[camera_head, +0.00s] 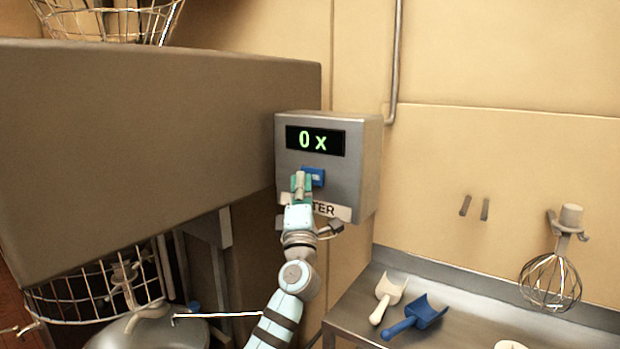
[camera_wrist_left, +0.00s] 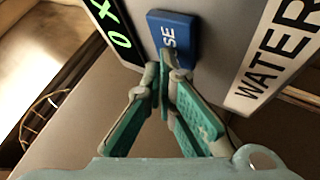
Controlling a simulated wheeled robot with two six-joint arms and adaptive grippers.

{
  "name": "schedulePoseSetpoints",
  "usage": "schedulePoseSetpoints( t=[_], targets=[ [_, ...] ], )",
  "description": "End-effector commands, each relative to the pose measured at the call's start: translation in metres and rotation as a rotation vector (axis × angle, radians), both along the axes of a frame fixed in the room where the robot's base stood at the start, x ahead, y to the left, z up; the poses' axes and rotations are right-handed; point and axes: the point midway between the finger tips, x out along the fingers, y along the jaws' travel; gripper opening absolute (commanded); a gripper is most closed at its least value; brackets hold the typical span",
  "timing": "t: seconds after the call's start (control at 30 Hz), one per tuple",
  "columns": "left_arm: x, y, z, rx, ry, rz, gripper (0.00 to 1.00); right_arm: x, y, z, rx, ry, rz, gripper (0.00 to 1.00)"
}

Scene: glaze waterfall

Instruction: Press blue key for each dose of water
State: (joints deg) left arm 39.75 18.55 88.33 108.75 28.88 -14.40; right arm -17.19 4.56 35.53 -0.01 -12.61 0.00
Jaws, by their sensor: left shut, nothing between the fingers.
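A grey dispenser box (camera_head: 364,160) is mounted on the wall, and its display (camera_head: 316,140) reads "0 x" in green. A blue key (camera_head: 317,176) sits below the display; in the left wrist view the blue key (camera_wrist_left: 176,32) shows white letters ending in "SE". A white label reading "WATER" (camera_wrist_left: 275,62) is beside it, partly covered by my arm in the head view. My left gripper (camera_head: 299,178) is shut and empty, its fingertips (camera_wrist_left: 168,62) at the key's edge. I cannot tell whether they touch it. My right gripper is not in view.
A large brown-grey box-shaped body (camera_head: 150,150) stands left of the dispenser, with a wire guard (camera_head: 90,292) and bowl (camera_head: 180,334) below. A steel counter (camera_head: 455,318) at lower right holds a white scoop (camera_head: 388,296) and a blue scoop (camera_head: 416,317). A whisk (camera_head: 551,280) hangs on the wall.

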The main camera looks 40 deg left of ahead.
Motion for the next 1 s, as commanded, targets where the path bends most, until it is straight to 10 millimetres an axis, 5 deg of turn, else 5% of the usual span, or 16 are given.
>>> schedulePoseSetpoints(
  t=[0.73,1.0],
  targets=[
    [0.006,0.0,0.0,0.0,0.0,0.0,0.0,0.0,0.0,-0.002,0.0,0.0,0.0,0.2],
    [-0.003,0.0,0.002,0.0,0.001,0.0,0.0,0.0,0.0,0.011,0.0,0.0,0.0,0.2]
  ],
)
